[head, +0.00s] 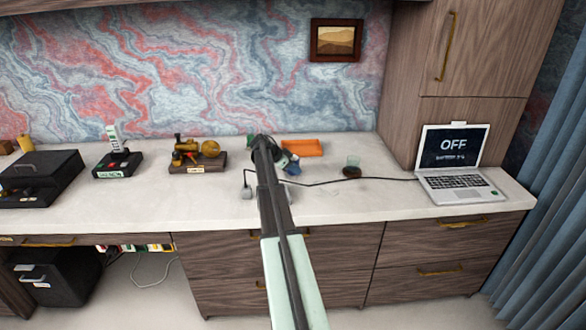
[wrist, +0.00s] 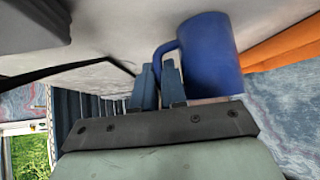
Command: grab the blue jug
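The blue jug (head: 292,168) is on the white desk top near the wall, partly hidden by my arm in the head view. In the wrist view the jug (wrist: 208,58) is large, right of my fingers, and the picture is upside down, with the desk at the top. Its handle (wrist: 160,52) runs down between my two fingers. My gripper (wrist: 158,72) has its fingers close together, with the handle filling the narrow gap. It looks shut on the handle. In the head view the fingertips are hidden behind my arm.
An orange tray (head: 302,148) lies just behind the jug. A small dark-bottomed cup (head: 352,168) stands to the right. A black cable (head: 330,182) runs to the laptop (head: 455,180). A toy engine (head: 190,153) on a stand is to the left. The desk's front right is clear.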

